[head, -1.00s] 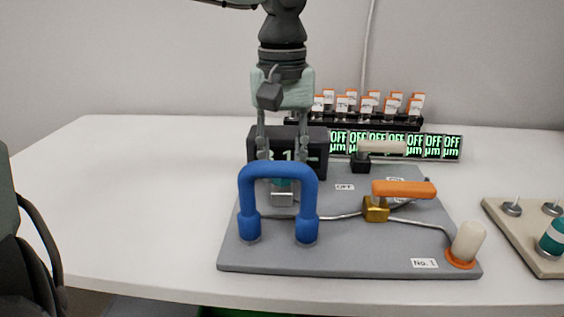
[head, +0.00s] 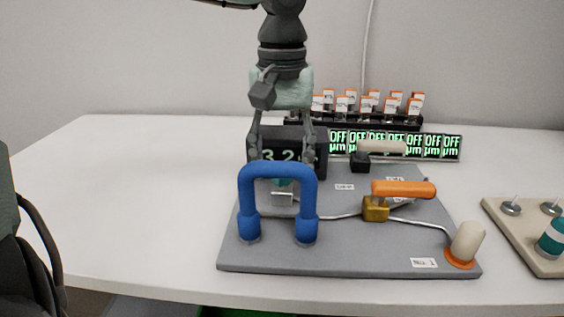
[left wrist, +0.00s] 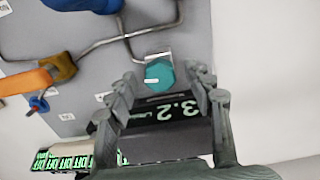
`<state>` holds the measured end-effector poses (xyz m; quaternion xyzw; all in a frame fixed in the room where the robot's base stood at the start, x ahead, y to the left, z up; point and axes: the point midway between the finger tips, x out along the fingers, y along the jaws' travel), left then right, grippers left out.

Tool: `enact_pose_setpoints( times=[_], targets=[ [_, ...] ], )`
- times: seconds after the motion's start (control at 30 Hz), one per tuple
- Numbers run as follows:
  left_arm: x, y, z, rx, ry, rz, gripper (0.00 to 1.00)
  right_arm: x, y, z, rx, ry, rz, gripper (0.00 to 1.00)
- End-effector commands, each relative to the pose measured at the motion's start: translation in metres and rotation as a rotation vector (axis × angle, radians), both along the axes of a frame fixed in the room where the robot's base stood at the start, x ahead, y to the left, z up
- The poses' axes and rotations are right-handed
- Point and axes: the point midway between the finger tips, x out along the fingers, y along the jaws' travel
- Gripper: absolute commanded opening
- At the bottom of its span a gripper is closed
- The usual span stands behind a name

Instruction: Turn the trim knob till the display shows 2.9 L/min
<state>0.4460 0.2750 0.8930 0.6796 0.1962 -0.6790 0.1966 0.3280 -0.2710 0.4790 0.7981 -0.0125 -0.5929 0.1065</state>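The teal trim knob (left wrist: 160,73) sits on a silver block on the grey board; in the head view the blue handle partly hides it. Behind it stands the dark display box (head: 318,160), reading 3.2 in the head view. The display (left wrist: 175,110) reads 3.2 upside down in the left wrist view. My left gripper (head: 281,162) comes down from above over the knob. Its fingers are spread wide, one on either side of the knob, with gaps visible in the left wrist view. My right gripper is not in view.
A blue arched handle (head: 278,171) stands in front of the knob. An orange-handled valve (head: 403,189) and a cream peg (head: 467,241) are to the right on the board (head: 350,255). A row of small OFF displays (head: 395,145) stands behind. The table's left is clear.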

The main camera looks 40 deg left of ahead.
Motion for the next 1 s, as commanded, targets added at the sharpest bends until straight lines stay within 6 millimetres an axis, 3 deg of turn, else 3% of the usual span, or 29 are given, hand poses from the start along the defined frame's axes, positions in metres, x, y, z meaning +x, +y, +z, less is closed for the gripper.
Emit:
enact_pose_setpoints(
  times=[0.37,0.8,1.0],
  targets=[
    [0.001,0.0,0.01,0.002,-0.003,0.001,0.53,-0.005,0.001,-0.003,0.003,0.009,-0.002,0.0],
    [0.001,0.0,0.096,0.0,-0.004,0.001,0.53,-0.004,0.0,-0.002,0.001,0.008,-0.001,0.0],
    [0.0,0.0,0.116,0.0,0.0,0.001,0.53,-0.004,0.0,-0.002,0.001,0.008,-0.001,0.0]
  ],
)
